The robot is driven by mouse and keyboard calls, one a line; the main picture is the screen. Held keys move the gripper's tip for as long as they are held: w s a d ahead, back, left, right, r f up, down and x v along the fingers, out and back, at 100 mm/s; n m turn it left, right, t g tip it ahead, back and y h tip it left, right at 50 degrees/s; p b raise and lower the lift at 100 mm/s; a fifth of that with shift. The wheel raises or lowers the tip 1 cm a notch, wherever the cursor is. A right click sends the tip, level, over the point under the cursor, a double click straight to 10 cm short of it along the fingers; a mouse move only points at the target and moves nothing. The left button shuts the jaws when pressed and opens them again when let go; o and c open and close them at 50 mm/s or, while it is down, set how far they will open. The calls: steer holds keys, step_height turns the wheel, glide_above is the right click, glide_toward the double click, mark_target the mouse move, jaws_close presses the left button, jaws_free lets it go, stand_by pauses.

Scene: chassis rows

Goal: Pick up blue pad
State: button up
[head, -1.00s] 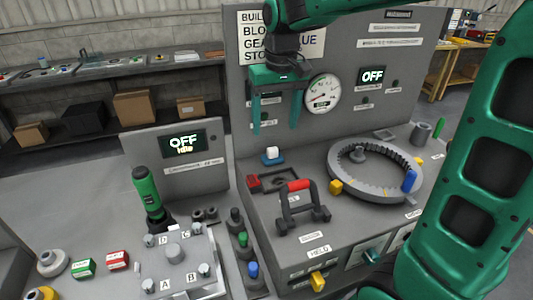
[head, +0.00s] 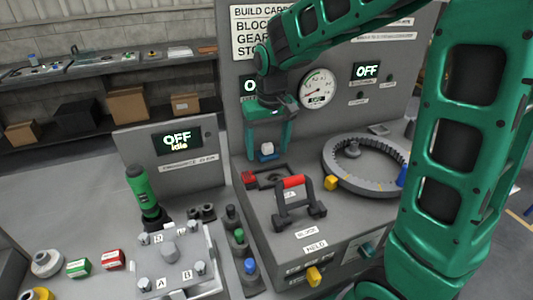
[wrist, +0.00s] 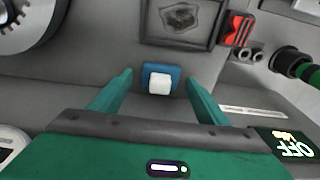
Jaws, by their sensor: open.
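The blue pad (wrist: 174,70) is a small blue square piece with a white block on top, lying on the grey bench. In the wrist view it sits between and a little beyond the fingertips. My gripper (wrist: 158,78) is open and empty, its two teal fingers to the left and right of the pad. In the head view my gripper (head: 266,158) hangs over the pad's spot, with the white block (head: 267,149) showing between the fingers. The pad's blue base is mostly hard to make out there.
A dark recessed frame (wrist: 180,18) lies just beyond the pad. An upright grey panel (head: 335,120) with a gauge rises behind. A green driver (head: 142,185) stands at left.

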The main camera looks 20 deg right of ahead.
steer(key=c, duration=1.1)
steer(key=shift+c, duration=0.2)
steer(key=shift+r, duration=0.15)
